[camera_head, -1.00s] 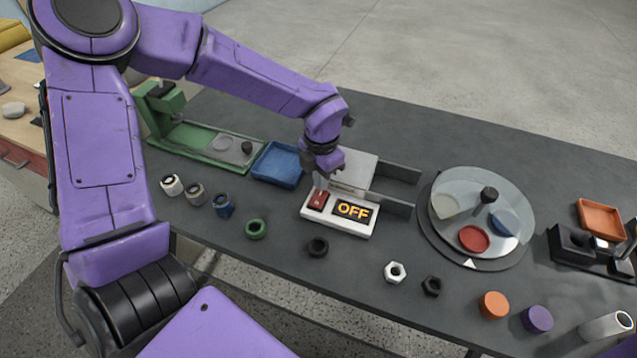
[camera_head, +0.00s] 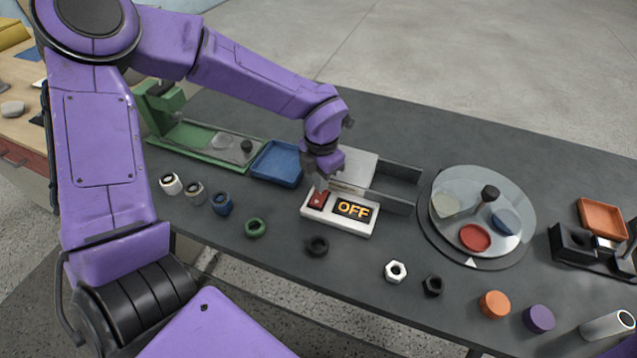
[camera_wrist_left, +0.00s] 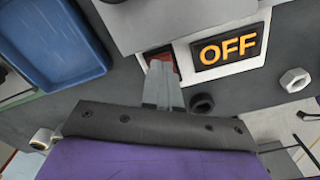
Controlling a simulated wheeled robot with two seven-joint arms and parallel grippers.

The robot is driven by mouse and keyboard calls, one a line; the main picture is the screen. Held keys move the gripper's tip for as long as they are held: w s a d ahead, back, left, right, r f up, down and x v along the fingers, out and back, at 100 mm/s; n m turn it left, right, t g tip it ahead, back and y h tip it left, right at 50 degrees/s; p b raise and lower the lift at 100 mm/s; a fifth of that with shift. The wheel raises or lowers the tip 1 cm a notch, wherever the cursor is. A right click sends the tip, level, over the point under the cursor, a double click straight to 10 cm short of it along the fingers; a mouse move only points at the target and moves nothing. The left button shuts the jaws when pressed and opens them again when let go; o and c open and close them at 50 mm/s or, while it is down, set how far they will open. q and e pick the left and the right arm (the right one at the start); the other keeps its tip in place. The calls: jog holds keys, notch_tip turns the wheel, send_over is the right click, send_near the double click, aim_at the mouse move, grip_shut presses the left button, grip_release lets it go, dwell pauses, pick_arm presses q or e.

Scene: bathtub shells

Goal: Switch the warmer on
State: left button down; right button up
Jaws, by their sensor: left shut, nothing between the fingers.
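The warmer's white switch box (camera_head: 340,225) stands on the dark table, with a red rocker switch (camera_head: 318,200) on its left and a display (camera_head: 352,209) that reads OFF in orange. The display (camera_wrist_left: 227,47) also reads OFF in the left wrist view. My left gripper (camera_head: 321,187) points down right at the red switch, its fingers shut and empty. In the left wrist view the shut fingertips (camera_wrist_left: 161,68) overlap the red switch (camera_wrist_left: 163,56) and partly hide it. I cannot tell whether they touch it. My right gripper is not in view.
A grey plate with dark rails (camera_head: 388,185) stands behind the box. A blue tray (camera_head: 277,164) and green fixture (camera_head: 200,143) lie left. A round turntable (camera_head: 482,215) stands right.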

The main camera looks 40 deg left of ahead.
pick_arm(q)
jog(key=shift+f+b, duration=0.4)
jog(key=shift+f, duration=0.25)
notch_tip(320, 180, up, 7)
jog(key=p, duration=0.7)
dwell(0.5)
